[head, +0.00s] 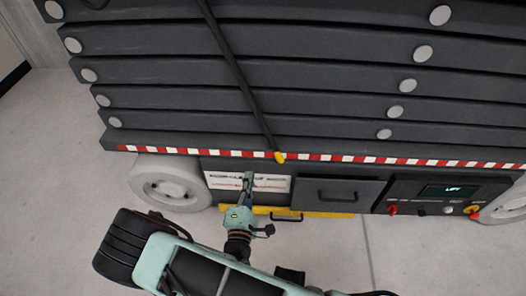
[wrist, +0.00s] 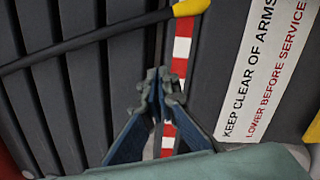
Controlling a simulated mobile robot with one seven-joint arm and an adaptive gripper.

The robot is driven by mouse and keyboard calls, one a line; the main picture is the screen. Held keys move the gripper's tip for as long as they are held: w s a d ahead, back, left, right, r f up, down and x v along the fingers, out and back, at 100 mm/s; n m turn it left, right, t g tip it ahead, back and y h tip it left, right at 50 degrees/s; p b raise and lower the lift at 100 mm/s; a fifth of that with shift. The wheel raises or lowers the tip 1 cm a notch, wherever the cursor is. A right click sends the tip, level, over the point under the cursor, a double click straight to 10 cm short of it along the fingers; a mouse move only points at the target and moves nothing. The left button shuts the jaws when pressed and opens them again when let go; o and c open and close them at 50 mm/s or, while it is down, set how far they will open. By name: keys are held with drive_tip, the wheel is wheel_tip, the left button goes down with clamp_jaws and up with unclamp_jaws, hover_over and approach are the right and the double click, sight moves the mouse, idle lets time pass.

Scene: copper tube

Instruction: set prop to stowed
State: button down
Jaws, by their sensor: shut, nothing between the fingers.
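The prop (head: 236,70) is a thin black bar with a yellow tip (head: 280,157). It slants down across the dark stacked arms of the lift, and its tip lies at the red and white striped edge. In the wrist view the prop (wrist: 90,36) crosses the upper left and its yellow tip (wrist: 191,7) is at the top. My gripper (head: 249,175) is in front of the white label, below and left of the tip. In the wrist view my gripper (wrist: 160,85) is shut and empty, apart from the prop.
The striped edge (head: 350,158) runs along the lift's base. Below it are a white warning label (head: 222,182), a drawer front with a handle (head: 338,195), and a control panel (head: 445,195) with a lit screen. A yellow strip (head: 320,213) and pale wheels (head: 172,184) are low down. Floor is clear at left.

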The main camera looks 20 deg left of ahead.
drive_tip(key=w+b, duration=0.1)
drive_tip(key=w, duration=0.2)
drive_tip(key=w+a+b, duration=0.1)
drive_tip(key=w, duration=0.2)
drive_tip(key=w+a+b, duration=0.1)
drive_tip(key=w, duration=0.3)
drive_tip(key=shift+w+d+r, duration=0.25)
drive_tip(key=shift+d, duration=0.35)
drive_tip(key=shift+w+d+r, duration=0.2)
drive_tip(key=shift+d+r, duration=0.05)
drive_tip(key=shift+d, duration=0.3)
drive_tip(key=shift+w+d+r+b, duration=0.3)
drive_tip(key=shift+d+b, duration=0.05)
drive_tip(key=shift+d, duration=0.25)
